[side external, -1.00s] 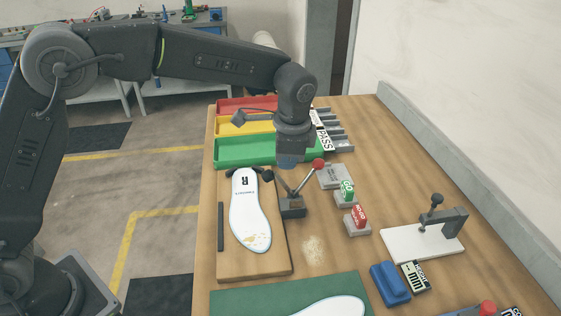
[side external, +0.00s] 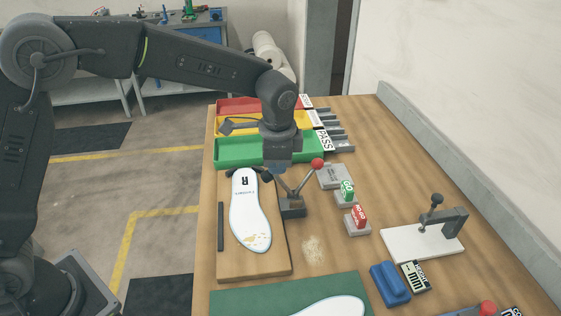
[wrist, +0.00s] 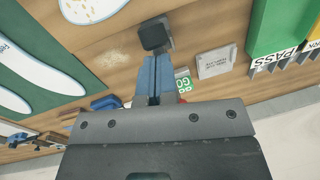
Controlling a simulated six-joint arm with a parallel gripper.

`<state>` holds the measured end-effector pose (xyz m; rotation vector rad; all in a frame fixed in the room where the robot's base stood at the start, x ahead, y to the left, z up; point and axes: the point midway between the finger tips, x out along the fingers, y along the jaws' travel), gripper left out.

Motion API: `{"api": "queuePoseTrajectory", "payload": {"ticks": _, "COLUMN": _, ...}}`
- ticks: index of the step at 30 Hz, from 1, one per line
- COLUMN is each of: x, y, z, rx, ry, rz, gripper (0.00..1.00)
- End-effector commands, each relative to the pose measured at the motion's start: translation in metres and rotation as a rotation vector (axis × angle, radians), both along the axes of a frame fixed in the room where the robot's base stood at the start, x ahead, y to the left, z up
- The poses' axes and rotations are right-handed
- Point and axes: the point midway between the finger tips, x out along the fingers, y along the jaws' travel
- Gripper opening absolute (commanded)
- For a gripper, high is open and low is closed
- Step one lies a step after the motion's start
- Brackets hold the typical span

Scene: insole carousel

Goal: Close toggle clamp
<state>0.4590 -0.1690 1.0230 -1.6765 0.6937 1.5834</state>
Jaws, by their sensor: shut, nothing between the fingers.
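The toggle clamp has a dark base (side external: 292,207) at the right edge of the wooden fixture board. Its lever leans up and right to a red ball knob (side external: 318,163); its other bar slants up and left toward my gripper, forming a V. In the wrist view a dark block, apparently the clamp base (wrist: 156,36), shows beyond the fingers. A bit of red knob peeks out beside them. My gripper (side external: 278,170) is shut and empty, left of the knob and above the clamp. Whether it touches the slanted bar cannot be told. A white insole (side external: 249,212) lies on the board.
Red, yellow and green trays (side external: 240,152) stand behind. GO (side external: 347,190) and NO-GO (side external: 358,220) blocks sit to the right. A gauge stand (side external: 400,243), blue brush (side external: 390,284) and green mat (side external: 235,303) are nearer the front.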

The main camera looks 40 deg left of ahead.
Motion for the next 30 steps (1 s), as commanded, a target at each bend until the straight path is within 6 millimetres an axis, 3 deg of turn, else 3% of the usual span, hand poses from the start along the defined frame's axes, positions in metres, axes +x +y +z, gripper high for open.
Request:
{"api": "queuePoseTrajectory", "payload": {"ticks": 14, "x": -0.015, "y": 0.015, "z": -0.010, "rx": -0.121, "ry": -0.120, "rz": 0.003, "gripper": 0.00}}
{"api": "queuePoseTrajectory", "payload": {"ticks": 20, "x": -0.028, "y": 0.028, "z": -0.023, "rx": -0.247, "ry": -0.244, "rz": 0.009, "gripper": 0.00}}
{"api": "queuePoseTrajectory", "payload": {"ticks": 30, "x": -0.044, "y": 0.043, "z": -0.051, "rx": -0.241, "ry": -0.237, "rz": 0.002, "gripper": 0.00}}
